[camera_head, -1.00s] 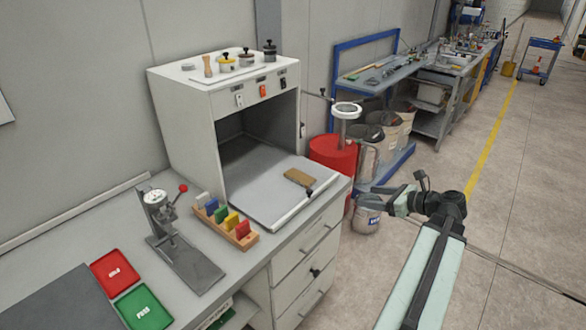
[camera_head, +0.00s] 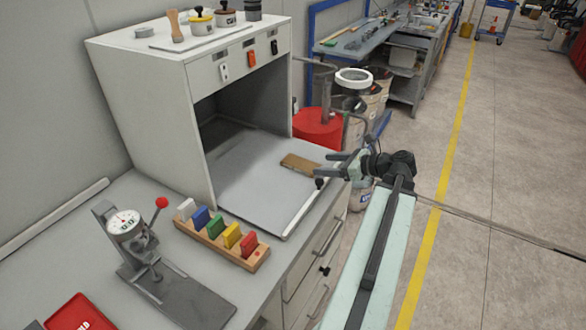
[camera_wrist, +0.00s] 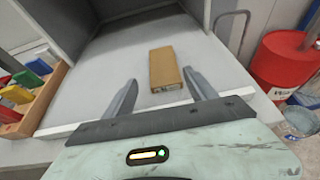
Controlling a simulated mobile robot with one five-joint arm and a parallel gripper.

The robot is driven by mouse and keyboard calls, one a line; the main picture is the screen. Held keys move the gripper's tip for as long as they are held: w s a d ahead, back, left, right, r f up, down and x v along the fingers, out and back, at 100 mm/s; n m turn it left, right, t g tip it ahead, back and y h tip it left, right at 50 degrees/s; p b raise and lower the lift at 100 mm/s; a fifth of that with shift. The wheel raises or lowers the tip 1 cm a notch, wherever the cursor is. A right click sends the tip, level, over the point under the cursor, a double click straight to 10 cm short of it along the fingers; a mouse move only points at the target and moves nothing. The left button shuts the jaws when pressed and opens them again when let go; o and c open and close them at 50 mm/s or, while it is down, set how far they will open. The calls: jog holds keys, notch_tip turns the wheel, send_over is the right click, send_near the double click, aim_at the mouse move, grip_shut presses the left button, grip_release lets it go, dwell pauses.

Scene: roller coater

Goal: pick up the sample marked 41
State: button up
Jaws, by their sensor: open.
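A flat brown block (camera_head: 300,164) lies on the grey tray of the open white cabinet. In the wrist view the same block (camera_wrist: 165,66) shows a small label on its near end; its marking is too small to read. My gripper (camera_head: 330,172) is at the tray's front right edge, close to the block. In the wrist view my gripper (camera_wrist: 161,78) is open, its fingers pointing towards the block with nothing held between them. Several coloured pieces stand in a wooden rack (camera_head: 262,258); no number 41 is legible on any of them.
The white cabinet (camera_head: 140,85) rises behind and beside the tray (camera_head: 245,195). A dial gauge stand (camera_head: 185,300) is at the left front. A red drum (camera_head: 318,128) stands beyond the counter. The tray around the block is clear.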

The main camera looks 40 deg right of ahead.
aim_at(302, 163)
jog(key=shift+w+f, duration=0.4)
jog(key=shift+f, duration=0.1)
jog(key=b+x, duration=0.3)
jog(key=x, duration=0.4)
jog(key=shift+w+d+f, duration=0.1)
jog(key=shift+w, duration=0.25)
jog(key=c, duration=1.2)
jog(key=shift+r, duration=0.2)
